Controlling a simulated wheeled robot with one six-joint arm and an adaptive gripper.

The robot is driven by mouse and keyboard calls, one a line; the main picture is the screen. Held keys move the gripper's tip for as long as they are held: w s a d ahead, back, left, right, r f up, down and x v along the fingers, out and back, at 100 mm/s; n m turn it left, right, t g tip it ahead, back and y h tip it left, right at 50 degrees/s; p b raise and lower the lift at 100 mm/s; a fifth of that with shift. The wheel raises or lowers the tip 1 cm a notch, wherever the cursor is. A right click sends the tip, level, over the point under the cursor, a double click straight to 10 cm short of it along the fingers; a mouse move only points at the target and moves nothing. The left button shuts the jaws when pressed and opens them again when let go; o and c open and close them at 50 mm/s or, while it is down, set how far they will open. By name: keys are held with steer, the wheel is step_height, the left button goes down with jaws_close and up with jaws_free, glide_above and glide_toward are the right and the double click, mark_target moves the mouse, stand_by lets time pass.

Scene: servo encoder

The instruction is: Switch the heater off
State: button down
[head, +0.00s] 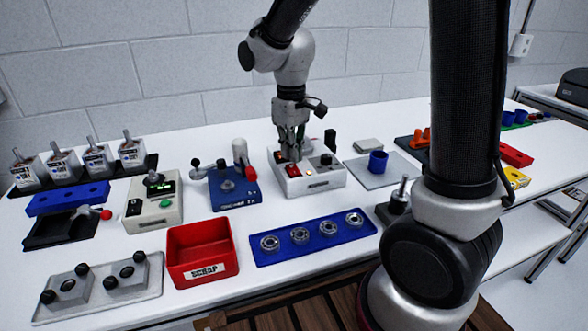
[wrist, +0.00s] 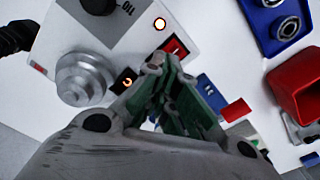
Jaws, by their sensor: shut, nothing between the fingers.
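The heater (head: 312,183) is a white box at the back middle of the table. In the wrist view its top shows a red rocker switch (wrist: 176,47), a glowing orange lamp (wrist: 160,23), a black knob (wrist: 122,5), a stepped silver piece (wrist: 85,78) and a small black panel with a glowing orange mark (wrist: 125,82). My gripper (head: 293,157) points down over the heater, just above the red switch. In the wrist view its closed fingertips (wrist: 160,62) are close beside the switch. I cannot tell whether they touch it. The gripper is shut and empty.
A blue fixture (head: 232,188) with levers stands left of the heater. A red scrap bin (head: 202,276) and a blue tray with bearings (head: 312,252) lie in front. A grey plate with a blue cup (head: 378,162) stands to the right.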

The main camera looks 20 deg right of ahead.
mark_target(292, 166)
steer(key=shift+f, duration=1.15)
stand_by(0.9)
steer(key=shift+r, duration=3.5)
steer(key=shift+s+f, duration=0.1)
steer(key=shift+s, duration=0.05)
steer(key=s+d+r+m+t, duration=0.2)
steer(key=s+d+r+m, duration=0.1)
steer(key=s+d, duration=0.4)
steer(key=s+d+r+m+t, duration=0.2)
steer(key=s+d+r+m, duration=0.1)
steer(key=s+d, duration=0.5)
steer(key=s+r, duration=0.1)
steer(key=s, duration=0.2)
steer(key=shift+s+r, duration=0.35)
steer(key=shift+r, duration=0.05)
